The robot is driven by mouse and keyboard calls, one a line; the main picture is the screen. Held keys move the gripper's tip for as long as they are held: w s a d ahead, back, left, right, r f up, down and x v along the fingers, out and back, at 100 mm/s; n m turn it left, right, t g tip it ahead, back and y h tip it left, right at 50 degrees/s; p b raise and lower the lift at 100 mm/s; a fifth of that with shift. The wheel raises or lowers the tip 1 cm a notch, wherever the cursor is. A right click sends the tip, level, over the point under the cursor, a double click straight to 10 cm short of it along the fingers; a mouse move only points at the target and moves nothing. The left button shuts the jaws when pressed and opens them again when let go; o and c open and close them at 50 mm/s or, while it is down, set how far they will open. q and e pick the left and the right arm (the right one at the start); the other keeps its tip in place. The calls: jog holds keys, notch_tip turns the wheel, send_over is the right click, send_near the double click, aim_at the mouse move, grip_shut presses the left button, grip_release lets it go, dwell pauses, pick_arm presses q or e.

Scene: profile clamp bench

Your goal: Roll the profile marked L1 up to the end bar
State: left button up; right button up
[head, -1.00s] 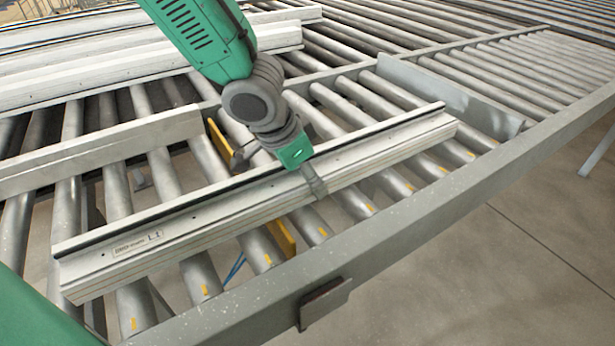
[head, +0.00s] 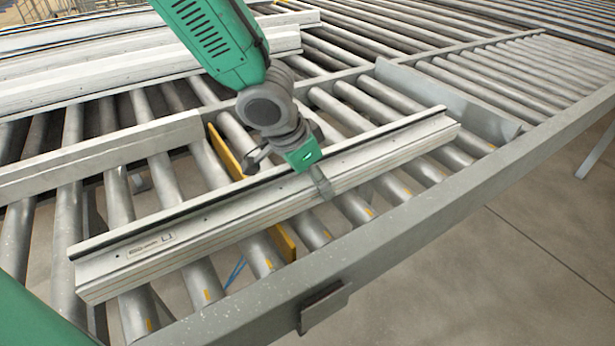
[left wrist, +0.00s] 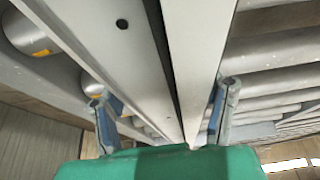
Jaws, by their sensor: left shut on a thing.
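The profile marked L1 (head: 225,222) is a long pale metal bar with a dark groove, lying slantwise across the rollers. Its label (head: 151,245) is near its left end. My left gripper (head: 292,172) is shut on it right of its middle, one finger on the near side and one on the far side. In the left wrist view the profile (left wrist: 128,60) runs between the two fingers (left wrist: 163,118). The end bar (head: 450,96) is an upright grey plate across the rollers, a short gap beyond the profile's right end. My right gripper is not in view.
The conveyor's near side rail (head: 420,216) runs alongside the profile, with a small bracket (head: 325,306) on it. A yellow strip (head: 226,152) sits between rollers under the profile. Another pale profile (head: 100,157) lies behind at left, with more stacked farther back. Bare rollers continue past the end bar.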

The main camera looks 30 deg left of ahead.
aim_at(360, 155)
pick_arm(q)
jog(key=shift+w+d+f+p, duration=0.1)
jog(key=shift+w+d+p, duration=1)
jog(key=shift+w, duration=0.45)
jog(key=shift+w+d+f+p, duration=0.1)
jog(key=shift+w+d+p, duration=0.75)
jog(key=shift+w+p, duration=0.6)
jog(key=shift+w+d+p, duration=1)
jog(key=shift+w+p, duration=0.05)
jog(key=shift+w, duration=0.65)
jog(key=o, duration=1.8)
jog(key=shift+f, duration=0.1)
jog(key=shift+w, duration=0.2)
jog(key=shift+r, duration=0.45)
jog(key=v, duration=1.1)
jog(key=shift+a, duration=0.1)
